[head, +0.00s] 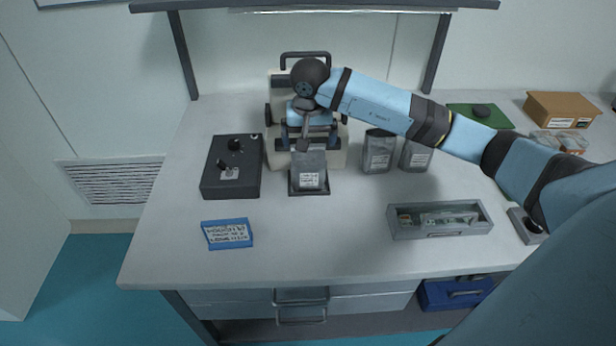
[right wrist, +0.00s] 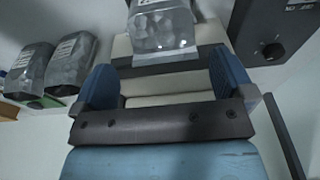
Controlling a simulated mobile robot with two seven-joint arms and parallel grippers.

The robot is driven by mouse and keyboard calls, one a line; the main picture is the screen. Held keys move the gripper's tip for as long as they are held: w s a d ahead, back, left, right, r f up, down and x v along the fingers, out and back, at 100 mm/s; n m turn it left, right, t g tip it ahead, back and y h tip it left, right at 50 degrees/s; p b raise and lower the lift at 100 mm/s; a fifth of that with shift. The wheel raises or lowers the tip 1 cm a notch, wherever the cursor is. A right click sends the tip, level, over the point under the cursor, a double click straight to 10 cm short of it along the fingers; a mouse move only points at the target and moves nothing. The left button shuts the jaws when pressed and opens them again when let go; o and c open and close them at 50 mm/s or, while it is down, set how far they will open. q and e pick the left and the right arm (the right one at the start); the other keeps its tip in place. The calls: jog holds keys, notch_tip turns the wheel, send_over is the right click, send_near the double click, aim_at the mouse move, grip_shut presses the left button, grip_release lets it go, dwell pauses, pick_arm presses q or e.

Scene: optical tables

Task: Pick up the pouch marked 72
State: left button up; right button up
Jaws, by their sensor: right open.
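A grey pouch with a white label (head: 310,168) stands upright on a small dark stand in front of a cream machine. It also shows in the right wrist view (right wrist: 162,28), just beyond the fingers. Two similar pouches stand to its right, one nearer (head: 378,154) and one farther right (head: 415,157); both show at the left of the right wrist view. The label numbers are too small to read, so I cannot tell which is 72. My right gripper (head: 309,134) is open, behind and above the stand's pouch, with its blue fingers (right wrist: 165,80) apart and nothing between them. My left gripper is out of view.
The cream machine (head: 280,85) stands close behind my right gripper. A dark control box with knobs (head: 230,185) is to the left. A blue labelled card (head: 228,234) and a grey tray (head: 440,232) lie nearer the front. The front middle of the table is clear.

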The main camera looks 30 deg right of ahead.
aim_at(309, 161)
jog(key=f, duration=0.6)
jog(key=w+f+p, duration=0.1)
jog(key=f, duration=0.2)
jog(key=shift+d, duration=0.3)
jog(key=shift+r, duration=0.1)
jog(key=c, duration=1.1)
